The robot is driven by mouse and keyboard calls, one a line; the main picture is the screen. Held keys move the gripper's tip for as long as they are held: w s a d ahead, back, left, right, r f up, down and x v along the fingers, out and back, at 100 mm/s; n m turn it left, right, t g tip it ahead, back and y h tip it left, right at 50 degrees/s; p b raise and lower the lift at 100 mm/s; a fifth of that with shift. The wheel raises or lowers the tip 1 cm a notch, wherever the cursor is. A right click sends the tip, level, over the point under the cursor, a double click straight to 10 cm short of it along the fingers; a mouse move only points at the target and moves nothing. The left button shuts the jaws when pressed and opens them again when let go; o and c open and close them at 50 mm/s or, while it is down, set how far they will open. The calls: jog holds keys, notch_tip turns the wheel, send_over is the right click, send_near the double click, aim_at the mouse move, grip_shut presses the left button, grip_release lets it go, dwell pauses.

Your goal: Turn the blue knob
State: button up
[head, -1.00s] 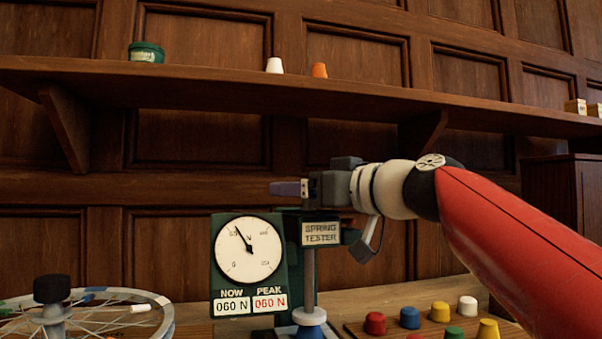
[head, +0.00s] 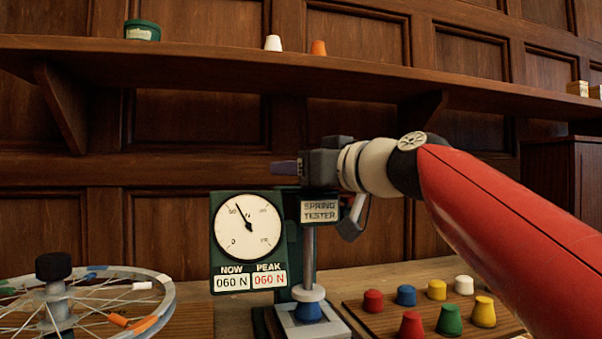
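A small blue knob (head: 405,295) stands in the back row of a brown board at the lower right, between a red and a yellow one. My gripper (head: 284,168) is high above and to the left of it, pointing left in front of the panelled wall, just over the spring tester. I see its fingers edge-on, so whether they are open or shut does not show. No object shows at the fingertips. A blue cone-shaped piece (head: 308,311) also sits under a pale disc on the tester's base.
The green spring tester (head: 219,258) has a dial, with NOW and PEAK both reading 060 N. A spoked wheel (head: 168,300) lies at the lower left. Red, green, yellow and white pieces surround the blue knob on the board (head: 376,316). A shelf (head: 300,62) runs above.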

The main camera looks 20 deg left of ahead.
aim_at(328, 194)
jog(key=shift+a+m+t+h, duration=0.1)
jog(key=shift+m+t+h, duration=0.65)
jog(key=shift+t, duration=0.25)
jog(key=shift+w+d+m+t+h, duration=0.1)
jog(key=shift+d+m+t+h, duration=0.1)
jog(key=shift+m+t+h, duration=0.25)
jog(key=o, duration=1)
jog(key=shift+s+d+f, duration=0.15)
jog(key=shift+s+d, duration=0.05)
jog(key=shift+d, duration=0.1)
jog(key=b+v, duration=0.4)
jog(key=v, duration=0.2)
jog(key=shift+s+b, duration=0.15)
jog(key=shift+b, duration=0.2)
jog(key=shift+s+d, duration=0.25)
jog(key=shift+d, duration=0.1)
